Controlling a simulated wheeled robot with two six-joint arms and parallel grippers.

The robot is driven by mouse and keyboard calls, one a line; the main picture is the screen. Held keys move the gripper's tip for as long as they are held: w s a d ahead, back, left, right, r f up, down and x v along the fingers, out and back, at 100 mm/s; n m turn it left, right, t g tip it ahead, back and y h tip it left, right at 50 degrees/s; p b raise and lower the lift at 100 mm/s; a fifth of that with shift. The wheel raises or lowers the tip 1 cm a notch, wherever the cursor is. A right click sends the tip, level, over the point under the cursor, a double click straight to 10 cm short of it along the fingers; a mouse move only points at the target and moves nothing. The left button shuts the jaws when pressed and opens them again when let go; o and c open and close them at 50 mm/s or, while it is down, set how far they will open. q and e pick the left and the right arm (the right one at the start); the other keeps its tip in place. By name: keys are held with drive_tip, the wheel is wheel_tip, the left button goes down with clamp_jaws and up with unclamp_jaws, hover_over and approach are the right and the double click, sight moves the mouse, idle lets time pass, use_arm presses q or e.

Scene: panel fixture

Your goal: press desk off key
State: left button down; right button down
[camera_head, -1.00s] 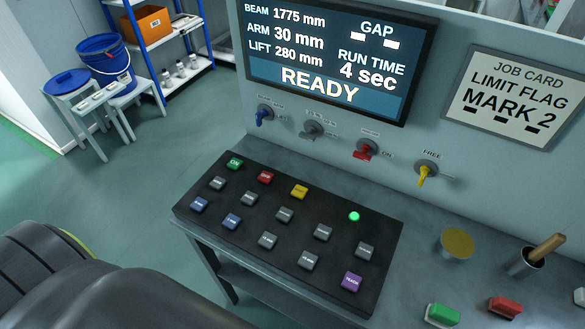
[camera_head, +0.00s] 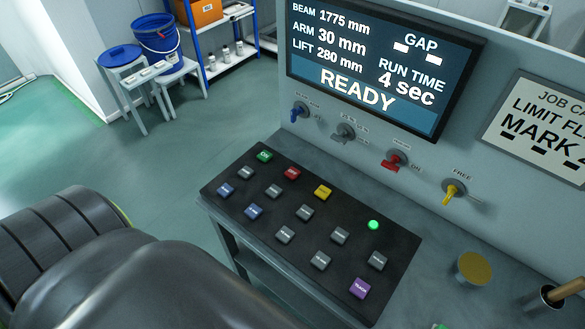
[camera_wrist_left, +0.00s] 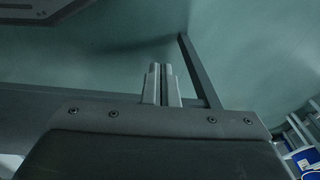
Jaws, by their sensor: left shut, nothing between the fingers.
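The desk panel (camera_head: 222,196) is a black sloped key block on the grey bench. Its red key (camera_head: 292,173) is in the back row, between the green key (camera_head: 264,156) and the yellow key (camera_head: 323,191). The small lettering on the red key is too small to read surely. In the left wrist view my left gripper (camera_wrist_left: 162,72) has its two fingers together, with nothing between them, over green floor. No key shows in that view. In the head view my dark arm is at the lower left, apart from the panel; its fingers are hidden. My right gripper is not in view.
A wall screen (camera_head: 377,62) reads READY. Blue, grey, red and yellow switches stick out of the wall behind the panel. A green lamp (camera_head: 373,225) glows on the panel. A gold round button (camera_head: 474,268) and a cup lie to the right. Floor at left is open.

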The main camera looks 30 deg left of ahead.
use_arm(q)
drive_tip(key=w+r+t+p, duration=0.15)
drive_tip(key=w+r, duration=0.35)
drive_tip(key=r, duration=1.1)
drive_tip(key=w+r+p, duration=0.3)
drive_tip(key=w+r, duration=0.1)
drive_tip(key=r, duration=1.3)
drive_tip(key=w+r+m+t+h, duration=0.1)
drive_tip(key=w+m, duration=0.2)
drive_tip(key=w, duration=0.1)
drive_tip(key=w+r+m+t+h, duration=0.1)
drive_tip(key=w+m, duration=0.2)
drive_tip(key=w, duration=0.2)
drive_tip(key=w+r+m+t+h+p, duration=0.1)
drive_tip(key=w+r+m, duration=0.1)
drive_tip(key=w, duration=0.3)
drive_tip(key=shift+w+d+r+m, duration=0.1)
drive_tip(key=shift+w+d+m, duration=0.2)
drive_tip(key=shift+m, duration=0.2)
drive_tip(key=w+a+r+m+t+h, duration=0.1)
drive_tip(key=w+r+m, duration=0.5)
drive_tip(key=w, duration=0.6)
wheel_tip(320, 180, up, 2)
drive_tip(key=shift+a+r+t+h, duration=0.15)
drive_tip(key=shift+a+t+h, duration=0.2)
drive_tip(key=shift+a+h, duration=0.45)
